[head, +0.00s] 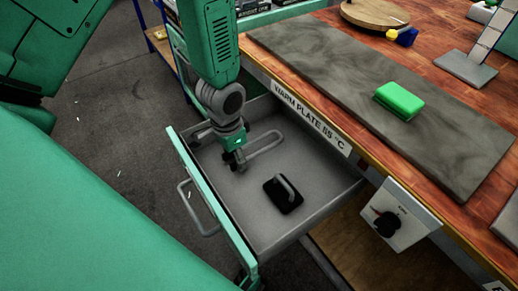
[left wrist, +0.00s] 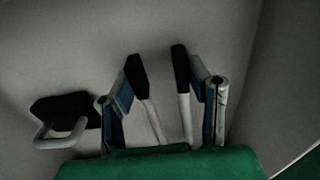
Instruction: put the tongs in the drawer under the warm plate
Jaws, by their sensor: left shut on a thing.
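The drawer (head: 222,205) under the warm plate (head: 400,117) stands pulled open. My left gripper (head: 237,162) reaches down inside it, shut on the tongs (head: 268,147). The tongs are a thin pale U-shaped loop, low in the drawer on the right of the gripper; I cannot tell whether they rest on its floor. My right gripper is not in view.
A black block with a grey handle (head: 284,196) lies in the drawer near the gripper and also shows in the left wrist view (left wrist: 62,112). A green sponge-like block (head: 399,99) lies on the plate. A black knob (head: 387,224) sits under the counter. The drawer's front part is clear.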

